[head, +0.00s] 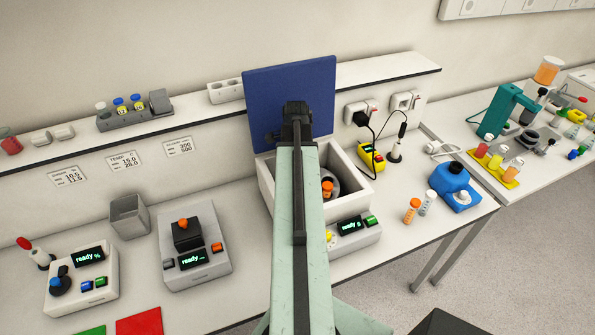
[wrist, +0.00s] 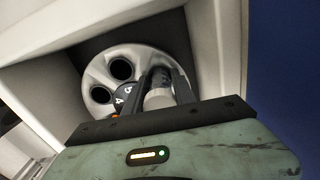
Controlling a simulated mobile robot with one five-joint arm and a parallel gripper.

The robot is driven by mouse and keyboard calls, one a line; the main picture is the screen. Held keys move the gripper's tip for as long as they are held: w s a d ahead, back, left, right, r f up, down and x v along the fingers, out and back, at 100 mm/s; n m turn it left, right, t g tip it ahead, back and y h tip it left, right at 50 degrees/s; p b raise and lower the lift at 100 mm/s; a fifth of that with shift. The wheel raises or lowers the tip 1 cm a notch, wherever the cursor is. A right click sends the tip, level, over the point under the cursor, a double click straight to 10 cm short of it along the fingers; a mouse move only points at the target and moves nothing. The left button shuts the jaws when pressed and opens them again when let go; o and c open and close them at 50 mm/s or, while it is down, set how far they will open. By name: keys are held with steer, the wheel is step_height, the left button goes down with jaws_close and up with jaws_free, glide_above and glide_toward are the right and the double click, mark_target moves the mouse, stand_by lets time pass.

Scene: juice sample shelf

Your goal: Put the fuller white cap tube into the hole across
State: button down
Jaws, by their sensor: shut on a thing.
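The wrist view shows my gripper (wrist: 166,84) shut on a pale tube (wrist: 159,97) at the grey rotor (wrist: 98,75). My gripper hides part of the tube, so its cap colour and how deep it sits are unclear. Two dark open holes (wrist: 121,69) (wrist: 101,95) show to the left of the tube. In the head view the rotor lies inside the white centrifuge box (head: 350,178), with its blue lid (head: 262,100) raised. An orange-capped tube (head: 327,187) shows in the rotor. My arm hides my gripper and the held tube there.
The box walls (wrist: 222,45) closely surround the rotor. A grey device (head: 194,245) stands to the left.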

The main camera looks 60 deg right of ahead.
steer(key=shift+r+p, duration=2.2)
steer(key=shift+f+b, duration=2.3)
steer(key=shift+b, duration=0.05)
steer(key=shift+r, duration=0.1)
steer(key=shift+r+p, duration=2.2)
steer(key=shift+p, duration=0.1)
steer(key=shift+f+b, duration=2)
